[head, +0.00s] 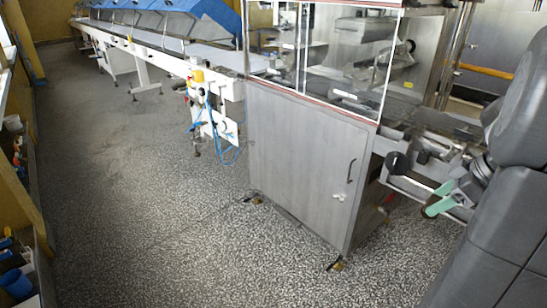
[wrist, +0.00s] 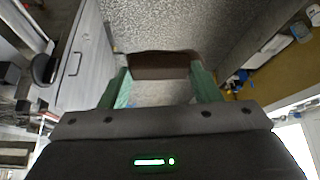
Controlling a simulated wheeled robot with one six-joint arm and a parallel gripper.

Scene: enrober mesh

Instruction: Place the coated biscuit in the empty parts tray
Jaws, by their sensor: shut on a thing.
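The coated biscuit (wrist: 160,68) is a dark brown, flat-fronted piece in the wrist view. It sits between the tips of the two green fingers of my gripper (wrist: 160,80), which is shut on it. In the head view my gripper (head: 437,201) shows at the right, in the air beside the steel machine, and the biscuit cannot be made out clearly there. I cannot make out an empty parts tray in either view.
A steel cabinet (head: 300,165) with clear guards on top stands in the middle of the head view. A long conveyor line (head: 165,58) runs back to the left. Shelving with small containers (head: 15,280) lines the left edge. The speckled floor (head: 140,190) between is clear.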

